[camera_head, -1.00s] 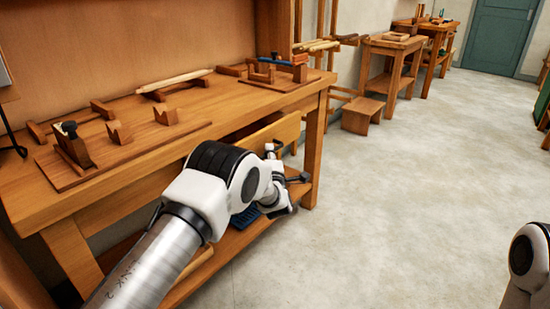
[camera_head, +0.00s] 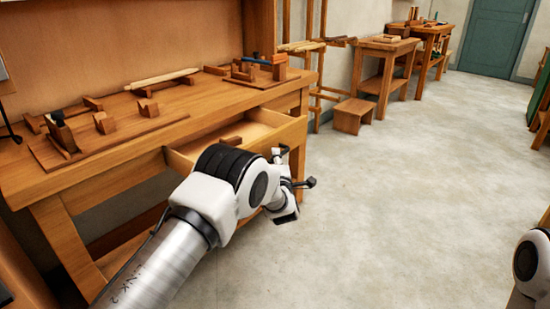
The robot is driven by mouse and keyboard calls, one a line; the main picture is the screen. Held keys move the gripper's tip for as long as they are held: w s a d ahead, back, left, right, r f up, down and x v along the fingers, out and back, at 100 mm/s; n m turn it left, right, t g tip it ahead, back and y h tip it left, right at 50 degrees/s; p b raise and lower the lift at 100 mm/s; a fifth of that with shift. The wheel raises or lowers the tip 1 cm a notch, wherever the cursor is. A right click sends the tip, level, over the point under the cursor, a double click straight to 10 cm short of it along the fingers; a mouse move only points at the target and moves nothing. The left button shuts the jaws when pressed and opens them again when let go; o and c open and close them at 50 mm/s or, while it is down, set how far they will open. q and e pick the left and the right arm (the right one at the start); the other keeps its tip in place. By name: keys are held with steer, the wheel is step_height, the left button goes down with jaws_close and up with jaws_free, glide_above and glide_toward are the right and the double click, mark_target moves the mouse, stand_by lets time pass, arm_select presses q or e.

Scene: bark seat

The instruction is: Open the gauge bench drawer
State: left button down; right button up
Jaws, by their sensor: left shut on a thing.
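The gauge bench (camera_head: 110,165) is a wooden workbench on the left, with tools on its top. Its drawer (camera_head: 291,136) stands pulled out from under the top, and part of its open inside shows. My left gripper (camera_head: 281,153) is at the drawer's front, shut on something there. The handle is hidden behind my gripper and wrist, so I cannot see the grip itself. My right arm shows only in part at the lower right edge, and its gripper is out of view.
Wooden jigs and a block with a blue-handled tool (camera_head: 258,61) lie on the bench top. A small wooden stool (camera_head: 353,115) and more benches (camera_head: 388,65) stand along the back wall. The concrete floor (camera_head: 400,190) to the right is clear.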

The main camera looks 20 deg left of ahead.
arm_select(q)
steer(key=c, duration=1.2)
jaws_free()
steer(key=v, duration=1.2)
